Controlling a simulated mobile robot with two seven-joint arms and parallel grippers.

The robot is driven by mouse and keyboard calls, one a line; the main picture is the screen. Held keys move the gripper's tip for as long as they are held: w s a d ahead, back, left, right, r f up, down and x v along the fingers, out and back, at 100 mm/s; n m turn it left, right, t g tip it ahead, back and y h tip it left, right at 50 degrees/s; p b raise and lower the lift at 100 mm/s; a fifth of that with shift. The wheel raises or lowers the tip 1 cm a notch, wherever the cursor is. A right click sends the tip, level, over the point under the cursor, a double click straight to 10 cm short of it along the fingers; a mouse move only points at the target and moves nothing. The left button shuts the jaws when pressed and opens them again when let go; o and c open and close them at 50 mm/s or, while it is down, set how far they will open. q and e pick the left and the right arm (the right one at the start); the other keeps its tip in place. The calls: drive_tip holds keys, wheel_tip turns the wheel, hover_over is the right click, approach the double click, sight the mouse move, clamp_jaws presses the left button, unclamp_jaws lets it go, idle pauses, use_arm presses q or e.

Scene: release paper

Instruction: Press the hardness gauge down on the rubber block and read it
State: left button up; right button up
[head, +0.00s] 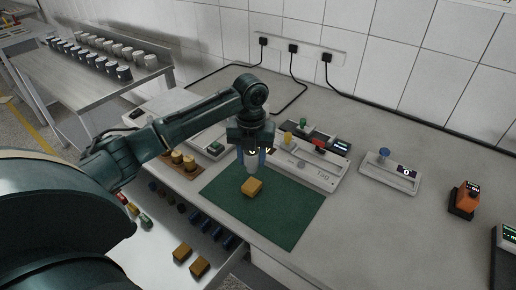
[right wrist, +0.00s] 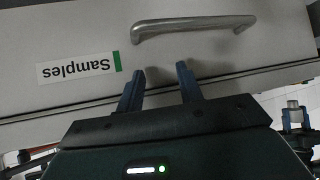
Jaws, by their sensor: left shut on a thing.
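The rubber block (head: 252,188), a small yellow-orange block, lies on the green mat (head: 290,220) in the head view. My left gripper (head: 254,155) points down just behind and above the block. It is shut on a pale cylindrical thing, apparently the hardness gauge (head: 252,167). The gauge's lower end appears close to the block's far edge; I cannot tell whether they touch. The gauge's readout is not legible. My right gripper (right wrist: 160,70) shows in the right wrist view, fingers apart and empty, in front of a drawer front.
The drawer front (right wrist: 80,98) is labelled "Samples" and has a metal handle (right wrist: 193,25). In the head view, an open drawer (head: 150,240) holds several blocks below the counter. Instruments (head: 310,165) stand behind the mat, with an orange device (head: 464,199) at right.

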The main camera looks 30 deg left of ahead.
sight(251, 172)
use_arm(q)
drive_tip(key=shift+s+f, duration=0.25)
drive_tip(key=shift+f, duration=2.15)
use_arm(e)
drive_tip(key=shift+s, duration=0.45)
use_arm(q)
drive_tip(key=shift+f, duration=0.45)
use_arm(e)
drive_tip(key=shift+f, duration=0.15)
use_arm(q)
drive_tip(key=shift+s+d+f, duration=0.1)
drive_tip(key=shift+s+f, duration=0.05)
drive_tip(key=shift+f, duration=0.1)
idle(1.0)
drive_tip(key=o, duration=1.1)
drive_tip(key=shift+r, duration=0.2)
